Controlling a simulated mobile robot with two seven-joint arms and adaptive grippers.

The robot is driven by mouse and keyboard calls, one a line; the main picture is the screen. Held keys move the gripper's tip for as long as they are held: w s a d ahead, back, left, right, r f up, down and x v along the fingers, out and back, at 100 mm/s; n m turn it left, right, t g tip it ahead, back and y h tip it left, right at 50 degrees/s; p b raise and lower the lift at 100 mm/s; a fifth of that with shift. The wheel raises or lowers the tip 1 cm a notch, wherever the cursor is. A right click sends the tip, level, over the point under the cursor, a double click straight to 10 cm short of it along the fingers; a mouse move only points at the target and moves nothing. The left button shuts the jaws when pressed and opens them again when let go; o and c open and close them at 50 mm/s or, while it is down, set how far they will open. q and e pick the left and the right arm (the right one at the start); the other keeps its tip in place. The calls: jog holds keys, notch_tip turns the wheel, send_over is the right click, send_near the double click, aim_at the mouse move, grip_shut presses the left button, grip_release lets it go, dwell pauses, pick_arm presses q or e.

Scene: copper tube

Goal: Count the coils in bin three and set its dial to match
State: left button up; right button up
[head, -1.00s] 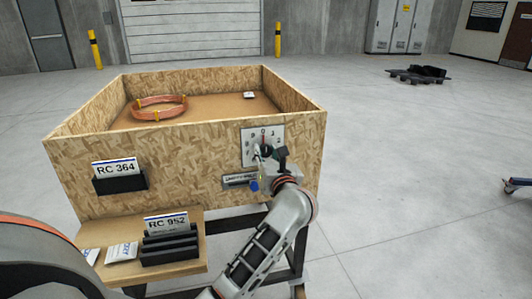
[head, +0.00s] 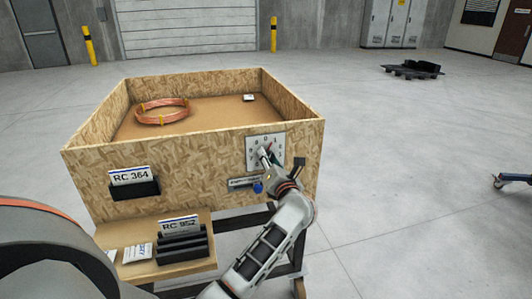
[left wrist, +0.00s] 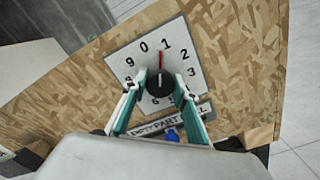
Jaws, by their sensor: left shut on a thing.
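An open chipboard bin (head: 115,165) stands ahead. One copper coil (head: 162,111), bound with yellow ties, lies on its floor at the left. On the front is a white number plate (head: 277,143); it also shows in the left wrist view (left wrist: 190,70). My left gripper (left wrist: 160,92) is shut on the black dial knob (left wrist: 160,82), a finger on each side. The dial's red pointer (left wrist: 160,60) lies between 0 and 1, nearer 1. In the head view, the left gripper (head: 266,156) partly hides the dial. My right gripper is not in view.
Cards RC 364 (head: 130,177) and RC 952 (head: 179,225) stand in black holders on the bin front and a low shelf (head: 190,265). A small white item (head: 249,97) lies in the bin. A pallet (head: 412,72) stands far right.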

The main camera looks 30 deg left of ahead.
pick_arm(q)
jog(key=shift+r+m+p, duration=0.1)
jog(key=shift+m+p, duration=0.55)
jog(key=shift+m, duration=0.05)
jog(key=o, duration=1.1)
jog(key=v, duration=1.2)
